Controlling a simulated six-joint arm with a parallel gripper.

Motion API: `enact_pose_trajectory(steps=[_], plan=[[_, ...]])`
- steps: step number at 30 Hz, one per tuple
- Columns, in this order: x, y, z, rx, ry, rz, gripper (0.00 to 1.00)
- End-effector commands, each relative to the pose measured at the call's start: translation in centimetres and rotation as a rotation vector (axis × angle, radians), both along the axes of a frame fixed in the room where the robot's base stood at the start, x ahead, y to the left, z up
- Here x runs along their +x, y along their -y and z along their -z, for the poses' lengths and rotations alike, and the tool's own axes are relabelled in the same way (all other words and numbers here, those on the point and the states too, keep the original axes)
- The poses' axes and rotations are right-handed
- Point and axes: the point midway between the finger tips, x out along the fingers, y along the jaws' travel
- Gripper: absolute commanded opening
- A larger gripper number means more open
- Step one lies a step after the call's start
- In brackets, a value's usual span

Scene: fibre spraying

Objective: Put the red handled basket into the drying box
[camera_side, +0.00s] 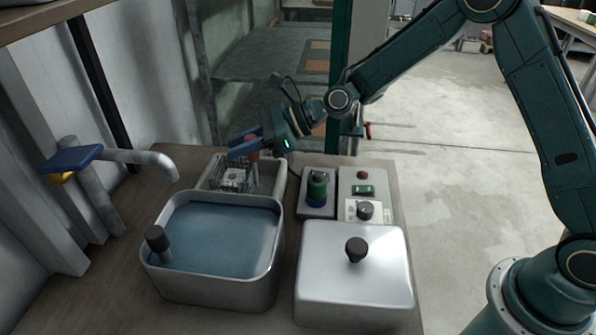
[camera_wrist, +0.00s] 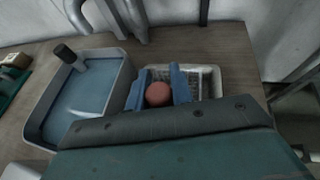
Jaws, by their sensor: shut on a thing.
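The wire basket (camera_side: 232,178) is at the back of the bench, within the outline of a pale tray (camera_side: 268,184). Its red handle (camera_side: 252,154) stands up between the blue fingers of my gripper (camera_side: 244,146), which is shut on it. In the wrist view the round red handle top (camera_wrist: 158,94) shows between both fingers. The wire mesh is partly hidden there. I cannot tell whether the basket touches the tray floor. A metal box (camera_side: 350,285) with a black-knobbed lid, closed, stands at the front right; it looks like the drying box.
A basin of blue liquid (camera_side: 215,240) stands in front of the tray, with a dark knob (camera_side: 157,240) at its left corner. A tap (camera_side: 145,158) reaches in from the left. A green cylinder (camera_side: 317,187) on a grey base and a control panel (camera_side: 364,195) stand behind the metal box.

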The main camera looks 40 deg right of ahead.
Motion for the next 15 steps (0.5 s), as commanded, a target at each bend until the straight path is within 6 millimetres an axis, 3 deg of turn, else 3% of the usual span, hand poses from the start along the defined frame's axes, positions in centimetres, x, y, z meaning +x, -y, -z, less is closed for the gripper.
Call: enact_pose_trajectory(steps=[4, 15], plan=[[0.00, 0.00, 1.25, 0.002, 0.001, 0.000, 0.00], [0.01, -0.01, 1.52, 0.001, 0.002, 0.000, 0.00]])
